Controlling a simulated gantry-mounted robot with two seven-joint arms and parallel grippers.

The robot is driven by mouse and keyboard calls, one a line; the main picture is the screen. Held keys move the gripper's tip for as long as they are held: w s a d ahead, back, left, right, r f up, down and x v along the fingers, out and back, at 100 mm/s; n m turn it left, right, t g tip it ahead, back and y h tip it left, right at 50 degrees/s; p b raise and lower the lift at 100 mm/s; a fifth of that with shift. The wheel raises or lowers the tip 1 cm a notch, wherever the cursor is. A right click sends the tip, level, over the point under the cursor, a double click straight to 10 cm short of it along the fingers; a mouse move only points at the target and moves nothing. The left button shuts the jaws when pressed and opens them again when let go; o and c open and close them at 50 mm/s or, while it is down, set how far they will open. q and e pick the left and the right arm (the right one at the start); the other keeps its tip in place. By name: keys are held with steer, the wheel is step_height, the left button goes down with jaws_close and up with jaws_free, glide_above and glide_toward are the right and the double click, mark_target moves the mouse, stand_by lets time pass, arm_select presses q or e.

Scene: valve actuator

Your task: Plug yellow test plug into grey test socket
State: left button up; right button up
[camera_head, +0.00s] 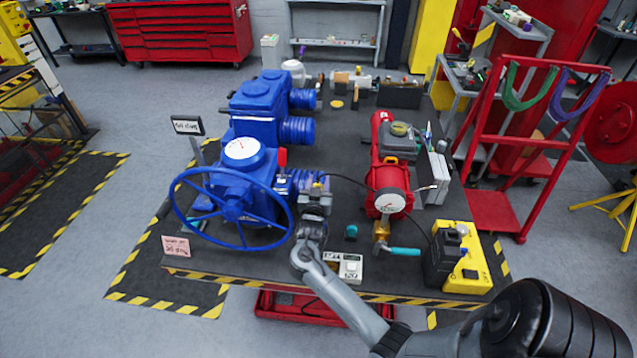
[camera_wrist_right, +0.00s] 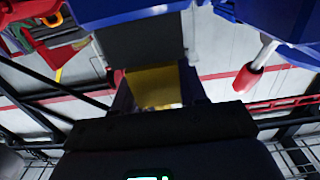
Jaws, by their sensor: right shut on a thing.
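My right gripper (camera_head: 316,197) is at the right side of the large blue valve actuator (camera_head: 240,190), over the table. In the right wrist view it is shut on the yellow test plug (camera_wrist_right: 154,86), which sits between the dark fingers. In the head view only a tiny yellow bit of the plug (camera_head: 318,185) shows. A dark grey block (camera_wrist_right: 140,40) lies directly beyond the plug in the wrist view, between blue housings. I cannot tell whether this is the grey test socket, or whether the plug touches it. My left gripper is not in view.
A thin black cable runs from near the gripper to the yellow box (camera_head: 468,262). A red actuator (camera_head: 387,180) with a gauge stands to the right. The blue handwheel (camera_head: 232,208) is close on the left. A small switch box (camera_head: 350,267) lies in front.

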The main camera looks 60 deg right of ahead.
steer(key=shift+f, duration=0.15)
steer(key=o, duration=1.2)
steer(key=shift+c, duration=0.2)
steer(key=shift+a, duration=0.15)
steer(key=b+v, duration=0.1)
steer(key=v, duration=0.9)
steer(key=shift+a, duration=0.3)
steer(key=shift+s, duration=0.2)
